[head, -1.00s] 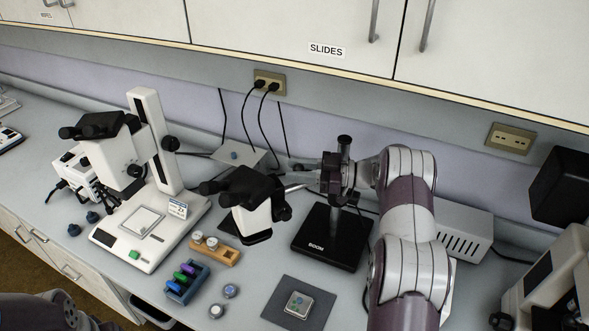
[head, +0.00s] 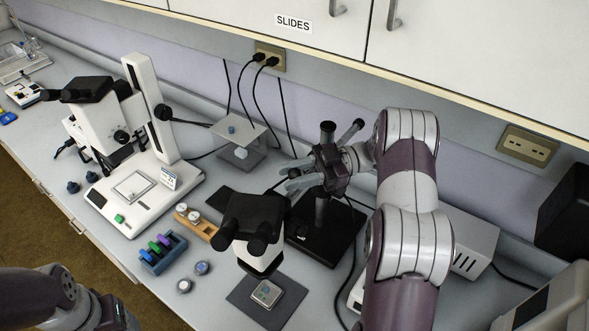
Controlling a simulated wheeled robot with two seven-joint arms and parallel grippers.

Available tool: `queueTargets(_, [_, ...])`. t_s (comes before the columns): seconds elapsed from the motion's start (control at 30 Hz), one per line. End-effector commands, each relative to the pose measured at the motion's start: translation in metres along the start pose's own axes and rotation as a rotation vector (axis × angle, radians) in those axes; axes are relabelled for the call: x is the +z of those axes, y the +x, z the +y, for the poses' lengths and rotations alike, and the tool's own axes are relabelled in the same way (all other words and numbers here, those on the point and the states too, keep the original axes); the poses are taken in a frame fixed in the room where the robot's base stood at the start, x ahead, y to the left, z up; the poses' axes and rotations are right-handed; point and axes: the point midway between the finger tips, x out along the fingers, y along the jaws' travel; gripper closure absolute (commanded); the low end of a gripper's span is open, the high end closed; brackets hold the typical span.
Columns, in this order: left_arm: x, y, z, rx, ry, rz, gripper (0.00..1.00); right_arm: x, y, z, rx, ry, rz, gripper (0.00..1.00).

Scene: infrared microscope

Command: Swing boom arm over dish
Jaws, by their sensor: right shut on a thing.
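The boom microscope's black and white head (head: 256,225) hangs in front of its post, with its lower end just behind the dish (head: 266,293) in the head view. I cannot tell whether it is exactly above the dish. The dish sits on a dark grey mat (head: 240,295). The boom arm (head: 352,131) crosses the black post, its rear end pointing back and right; its middle is mostly hidden by my right gripper. My right gripper (head: 291,181) is shut on the boom arm near the post. Only part of my left arm shows at lower left; its gripper is out of view.
A second microscope (head: 135,190) stands at left. A blue rack of vials (head: 163,252), a wooden holder (head: 200,226) and small round pots (head: 184,286) lie left of the mat. The boom's black base (head: 325,240) and a vented box (head: 470,243) stand at right.

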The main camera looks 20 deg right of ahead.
Motion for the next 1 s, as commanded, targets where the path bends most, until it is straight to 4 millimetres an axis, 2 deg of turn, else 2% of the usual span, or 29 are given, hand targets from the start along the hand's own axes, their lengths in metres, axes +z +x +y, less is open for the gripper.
queueTargets(0.47, [0.0, 0.0, 0.0, 0.0, 0.0, 0.0, 0.3, -0.004, -0.001, 0.0, -0.01, -0.009, 0.002, 1.0])
queueTargets(0.5, [0.0, -0.001, 0.0, 0.0, 0.0, 0.0, 0.3, -0.004, -0.001, 0.0, -0.009, -0.01, 0.002, 0.65])
queueTargets(0.57, [0.0, -0.001, 0.0, 0.0, 0.0, 0.0, 0.3, -0.004, -0.001, 0.0, -0.009, -0.009, 0.002, 0.46])
queueTargets(0.87, [0.0, 0.001, 0.0, 0.0, 0.0, 0.0, 0.3, -0.001, -0.002, -0.001, -0.01, -0.005, 0.002, 0.46])
queueTargets(1.0, [0.001, 0.012, 0.0, 0.0, 0.0, 0.0, 0.3, 0.003, -0.024, -0.002, -0.007, -0.006, 0.001, 0.46])
